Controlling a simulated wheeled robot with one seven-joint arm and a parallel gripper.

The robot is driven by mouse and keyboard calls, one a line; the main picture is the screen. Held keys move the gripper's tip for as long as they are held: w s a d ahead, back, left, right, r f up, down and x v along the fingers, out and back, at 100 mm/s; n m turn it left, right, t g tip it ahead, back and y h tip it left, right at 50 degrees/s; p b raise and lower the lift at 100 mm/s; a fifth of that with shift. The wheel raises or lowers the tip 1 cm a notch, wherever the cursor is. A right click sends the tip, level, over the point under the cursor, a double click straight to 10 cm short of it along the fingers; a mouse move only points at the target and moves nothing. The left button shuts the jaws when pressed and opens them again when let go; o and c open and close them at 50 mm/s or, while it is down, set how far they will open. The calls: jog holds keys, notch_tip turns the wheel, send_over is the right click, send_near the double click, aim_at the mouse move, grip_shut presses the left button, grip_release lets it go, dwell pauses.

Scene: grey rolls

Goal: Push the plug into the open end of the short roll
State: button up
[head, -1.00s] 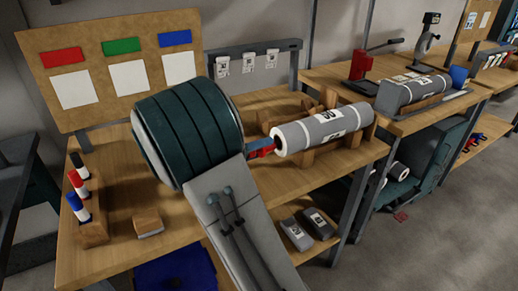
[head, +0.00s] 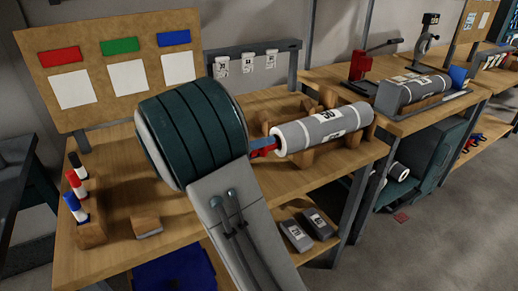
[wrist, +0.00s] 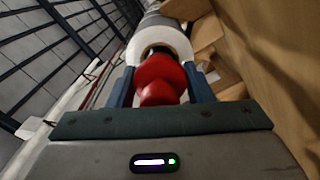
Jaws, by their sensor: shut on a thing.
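The short roll (head: 325,128) is grey with white bands and a printed label, and lies in a wooden cradle on the bench. In the wrist view its white ring end (wrist: 176,36) faces me, with a dark opening partly showing above the plug. The red plug (wrist: 160,78) is between the blue fingers of my gripper (wrist: 160,88), lined up roughly with the opening. My gripper is shut on it. In the head view my arm hides much of the gripper, and a red and blue part shows right at the roll's near end. I cannot tell whether the plug's tip is inside.
The wooden cradle (head: 357,136) supports the roll. A small block (head: 147,227) and a wooden stand with coloured pegs (head: 91,235) are at the bench's left. A board with coloured cards (head: 112,65) stands behind. Another roll (head: 417,88) lies on the bench to the right.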

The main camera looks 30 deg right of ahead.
jog(key=shift+d, duration=1)
jog(key=o, duration=1.1)
jog(key=shift+c, duration=0.2)
jog(key=shift+a, duration=0.1)
jog(key=a, duration=1.3)
jog(key=shift+s+a, duration=0.25)
jog(key=shift+a, duration=0.1)
